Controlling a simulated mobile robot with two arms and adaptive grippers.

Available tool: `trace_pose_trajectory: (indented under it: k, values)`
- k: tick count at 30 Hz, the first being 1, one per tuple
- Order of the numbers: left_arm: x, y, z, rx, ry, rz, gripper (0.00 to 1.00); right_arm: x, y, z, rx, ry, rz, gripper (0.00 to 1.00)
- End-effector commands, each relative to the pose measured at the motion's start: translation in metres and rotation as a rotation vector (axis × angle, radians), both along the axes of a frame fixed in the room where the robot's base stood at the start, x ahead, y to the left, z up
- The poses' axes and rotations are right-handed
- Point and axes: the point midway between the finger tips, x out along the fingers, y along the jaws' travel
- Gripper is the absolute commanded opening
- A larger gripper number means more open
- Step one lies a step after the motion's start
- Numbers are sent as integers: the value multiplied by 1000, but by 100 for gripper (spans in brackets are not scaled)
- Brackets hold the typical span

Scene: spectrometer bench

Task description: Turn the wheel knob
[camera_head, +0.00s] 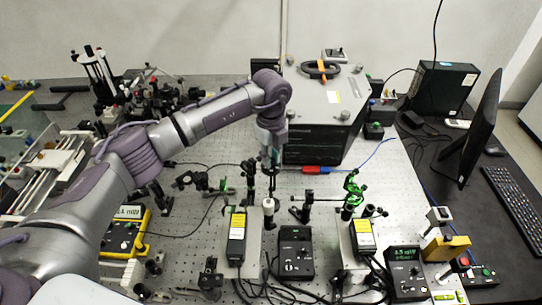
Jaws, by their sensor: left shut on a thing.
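My left gripper (271,160) points down over the middle of the optical bench, in front of the grey-topped box. Its fingers are shut on a small part at the top of a dark post mount (270,184). This part appears to be the wheel knob, but the fingers hide most of it and its shape is too small to tell. A white-topped post (268,206) stands just in front. My right gripper is not in view.
The grey-topped box (312,100) stands close behind the gripper. A red and blue tool (316,170) lies to its right. Green optics mounts (353,186), a black controller (296,252) and cables crowd the front. A monitor (481,128) stands at right.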

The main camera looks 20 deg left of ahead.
Motion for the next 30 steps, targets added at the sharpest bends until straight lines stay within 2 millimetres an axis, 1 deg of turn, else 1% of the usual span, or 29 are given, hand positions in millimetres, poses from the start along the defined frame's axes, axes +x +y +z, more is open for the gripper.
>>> trace_pose_trajectory:
  k: [5, 11, 21, 30]
  values:
    - [0, 0, -2, 0, 0, -39, 0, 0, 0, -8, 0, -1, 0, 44]
    - [1, 0, -4, 2, -1, -151, 0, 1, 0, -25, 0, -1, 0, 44]
    - [1, 0, -5, 2, -3, -458, 0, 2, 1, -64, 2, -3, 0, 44]
    - [1, 0, -4, 3, -3, -742, 0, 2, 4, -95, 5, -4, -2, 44]
